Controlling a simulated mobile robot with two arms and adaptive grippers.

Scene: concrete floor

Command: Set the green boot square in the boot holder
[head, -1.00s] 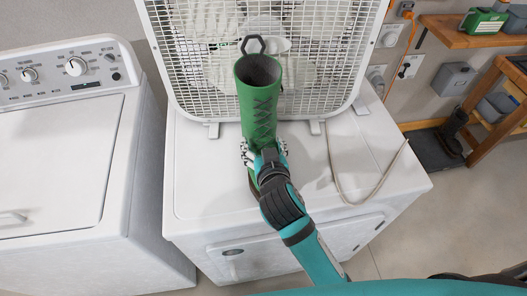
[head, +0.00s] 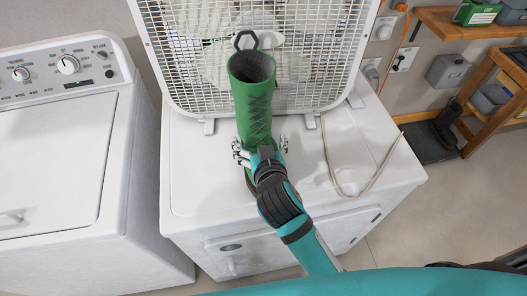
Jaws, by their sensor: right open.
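The green boot (head: 254,112) stands upright on top of the white dryer, in front of the box fan. It has dark laces and a dark loop at its top. My right gripper (head: 261,150) is open, with one finger at each side of the boot's lower part. I cannot tell whether the fingers touch it. The wrist hides most of the boot's foot. A dark tray (head: 424,149) on the floor at the right, with a dark boot (head: 447,117) on it, may be the boot holder. My left gripper is not in view.
The box fan (head: 180,60) stands close behind the boot. A pale cord (head: 333,170) lies on the dryer top (head: 200,190) to the right. A washer (head: 60,160) is at the left. A wooden bench (head: 490,95) and shelf (head: 460,25) are at the right.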

